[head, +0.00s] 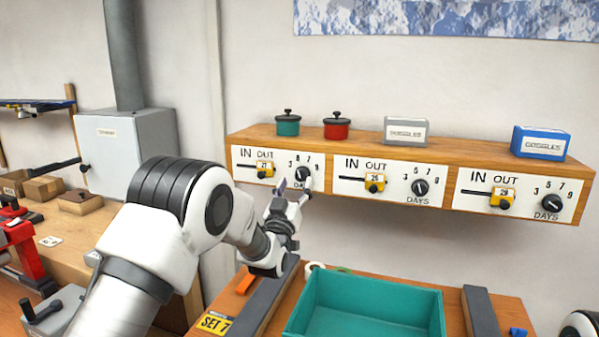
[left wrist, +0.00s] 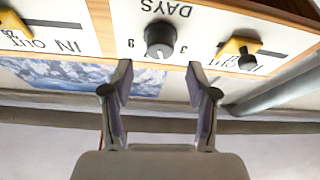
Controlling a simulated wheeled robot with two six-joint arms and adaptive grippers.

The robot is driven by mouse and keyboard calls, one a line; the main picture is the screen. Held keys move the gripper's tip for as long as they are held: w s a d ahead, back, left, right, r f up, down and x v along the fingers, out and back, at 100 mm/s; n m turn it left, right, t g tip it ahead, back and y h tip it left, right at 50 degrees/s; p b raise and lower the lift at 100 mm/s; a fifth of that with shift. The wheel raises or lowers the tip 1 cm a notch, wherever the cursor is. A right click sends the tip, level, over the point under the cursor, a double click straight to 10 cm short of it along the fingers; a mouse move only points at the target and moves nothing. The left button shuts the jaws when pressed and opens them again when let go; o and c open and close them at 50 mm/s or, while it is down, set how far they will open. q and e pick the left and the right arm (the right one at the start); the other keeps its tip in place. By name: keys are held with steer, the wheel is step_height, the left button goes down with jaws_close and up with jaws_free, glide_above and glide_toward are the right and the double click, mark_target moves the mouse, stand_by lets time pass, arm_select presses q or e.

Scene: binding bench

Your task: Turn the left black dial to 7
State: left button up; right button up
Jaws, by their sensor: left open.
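The left black dial (head: 303,174) is a round knob on the left white panel under the wooden shelf. Figures from 3 to 9 ring it, with DAYS below. My left gripper (head: 293,191) is just in front of it and partly covers the panel's lower edge. In the left wrist view, which is upside down, the dial (left wrist: 160,39) lies between and beyond the open fingertips (left wrist: 158,69), with no contact visible. A yellow card (head: 215,323) reads SET 7. My right gripper is out of view.
Yellow-tagged sliders (head: 265,170) sit left of each dial. The middle dial (head: 420,187) and right dial (head: 551,203) are on neighbouring panels. Pots and boxes stand on the shelf (head: 360,148). A teal tray (head: 365,305) lies on the bench below.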

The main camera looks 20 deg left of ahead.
mark_target(300, 177)
arm_select(q)
steer(key=w, duration=0.4)
steer(key=shift+w+d+p, duration=0.1)
steer(key=shift+w+p, duration=0.05)
steer(key=shift+p, duration=0.2)
steer(key=shift+s+r, duration=0.3)
steer(key=shift+s, duration=0.05)
steer(key=c, duration=0.4)
jaws_close()
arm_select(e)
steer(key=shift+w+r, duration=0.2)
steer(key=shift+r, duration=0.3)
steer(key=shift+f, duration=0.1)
